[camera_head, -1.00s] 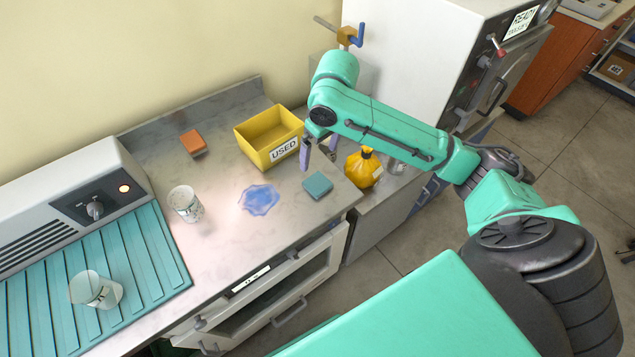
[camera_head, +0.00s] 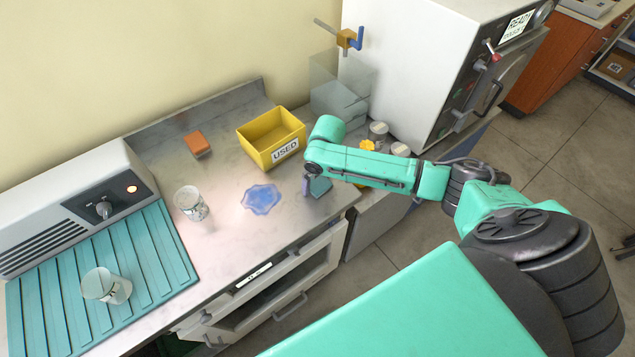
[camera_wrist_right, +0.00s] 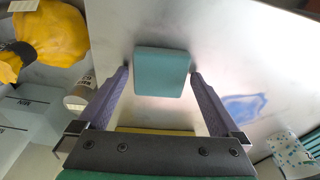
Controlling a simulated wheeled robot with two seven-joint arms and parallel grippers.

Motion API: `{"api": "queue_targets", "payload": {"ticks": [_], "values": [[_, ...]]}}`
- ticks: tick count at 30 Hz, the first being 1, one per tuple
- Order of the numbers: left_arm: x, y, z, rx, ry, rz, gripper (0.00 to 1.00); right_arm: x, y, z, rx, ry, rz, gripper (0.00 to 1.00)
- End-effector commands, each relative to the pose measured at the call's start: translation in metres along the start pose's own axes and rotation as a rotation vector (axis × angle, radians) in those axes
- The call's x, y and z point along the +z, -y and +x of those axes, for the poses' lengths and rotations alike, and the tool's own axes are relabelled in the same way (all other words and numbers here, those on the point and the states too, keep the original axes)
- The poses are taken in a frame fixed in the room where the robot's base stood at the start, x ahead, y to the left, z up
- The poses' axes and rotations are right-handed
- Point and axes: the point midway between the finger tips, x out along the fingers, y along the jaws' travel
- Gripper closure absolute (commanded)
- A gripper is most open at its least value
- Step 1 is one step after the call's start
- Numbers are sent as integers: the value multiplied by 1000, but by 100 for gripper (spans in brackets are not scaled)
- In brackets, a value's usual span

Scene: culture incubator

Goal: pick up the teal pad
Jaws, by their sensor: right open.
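The teal pad (camera_head: 319,187) lies on the counter near its right front corner, partly hidden by my right arm in the head view. In the right wrist view the pad (camera_wrist_right: 162,73) is flat and sits ahead of and between the two fingers. My right gripper (camera_head: 308,184) is above the counter right at the pad. In the right wrist view the gripper (camera_wrist_right: 161,80) is open, with a finger on either side and nothing held. My left gripper is not in view.
A yellow bin marked USED (camera_head: 270,138) stands behind the pad. A blue spill (camera_head: 261,199) lies to its left, with a cup (camera_head: 190,203) and an orange pad (camera_head: 197,144) beyond.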

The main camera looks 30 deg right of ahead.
Motion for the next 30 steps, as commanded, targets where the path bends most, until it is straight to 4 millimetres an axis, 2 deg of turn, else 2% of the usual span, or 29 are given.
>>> {"api": "queue_targets", "payload": {"ticks": [2,6,7,8,16,20,23,26,30], "values": [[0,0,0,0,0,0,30,0,0,0,0,0,0,0],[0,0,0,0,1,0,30,0,0,0,0,0,1,54],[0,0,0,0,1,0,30,0,0,0,0,0,1,65],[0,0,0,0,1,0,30,0,0,0,0,0,1,71],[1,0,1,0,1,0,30,0,0,-2,0,0,1,71],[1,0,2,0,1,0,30,-3,-1,-13,-1,-3,2,71],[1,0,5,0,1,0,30,-6,0,-34,0,-6,0,71],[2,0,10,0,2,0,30,-12,0,-67,0,-8,-1,71],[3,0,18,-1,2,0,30,-20,0,-122,1,-9,-1,71]]}}
